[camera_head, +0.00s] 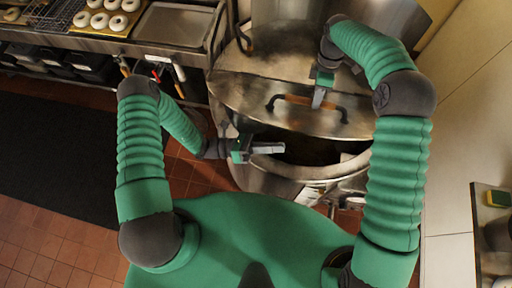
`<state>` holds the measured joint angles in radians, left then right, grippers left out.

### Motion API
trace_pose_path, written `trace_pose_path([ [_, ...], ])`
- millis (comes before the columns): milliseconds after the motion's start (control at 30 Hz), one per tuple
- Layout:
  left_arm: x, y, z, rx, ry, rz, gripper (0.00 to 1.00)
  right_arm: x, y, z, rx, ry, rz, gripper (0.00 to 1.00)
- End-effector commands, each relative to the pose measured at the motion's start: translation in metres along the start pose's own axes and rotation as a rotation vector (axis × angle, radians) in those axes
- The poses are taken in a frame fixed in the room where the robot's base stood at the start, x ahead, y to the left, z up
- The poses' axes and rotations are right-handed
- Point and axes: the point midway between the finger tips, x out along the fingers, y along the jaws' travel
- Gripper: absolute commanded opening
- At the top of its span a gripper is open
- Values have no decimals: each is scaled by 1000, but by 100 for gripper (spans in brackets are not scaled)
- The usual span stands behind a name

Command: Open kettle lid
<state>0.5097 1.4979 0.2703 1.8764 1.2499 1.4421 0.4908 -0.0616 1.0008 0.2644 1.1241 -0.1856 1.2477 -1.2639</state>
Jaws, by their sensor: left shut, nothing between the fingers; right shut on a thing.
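The large steel kettle (240,172) stands in front of me. Its lid (240,92) is tilted up at the back, and a dark gap into the kettle shows below the lid's front edge. The lid carries a bar handle (340,110) with dark ends and a wooden grip. My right gripper (320,98) comes down from above and is shut on the handle near its middle. My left gripper (282,148) is shut and empty, in front of the opening near the lid's front edge. I cannot tell whether it touches the lid or rim. The kettle's inside is mostly hidden.
A counter at the upper left holds bagels on a board (103,22), a wire basket and a metal tray (172,24). Utensils hang at its front edge. A dark mat (50,150) lies on the tiled floor. At the right edge is a shelf with a yellow sponge (498,198).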

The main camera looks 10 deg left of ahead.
Motion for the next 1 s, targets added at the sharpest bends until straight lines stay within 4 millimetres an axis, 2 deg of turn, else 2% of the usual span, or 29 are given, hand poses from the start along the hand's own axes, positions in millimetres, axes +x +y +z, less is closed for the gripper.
trace_pose_path([
  [33, 2, 0, 9, 5, 3, -1, 0, 0, 7, 3, 4, -1, 23, 0],
  [100, 4, 0, 21, 4, 1, -1, 0, 1, 7, 3, 4, -1, 23, 0],
  [233, 7, 0, 34, 2, 1, -1, 0, 1, 7, 2, 4, -2, 24, 0],
  [633, 8, 0, 39, 1, 0, -1, 0, 0, 7, 3, 4, -3, 24, 0],
  [867, 13, 0, 63, 4, -2, -1, 0, 1, 7, 3, 4, -3, 22, 0],
  [1000, 14, -1, 64, 3, -3, -1, 0, 2, 5, 2, 4, -3, 18, 0],
])
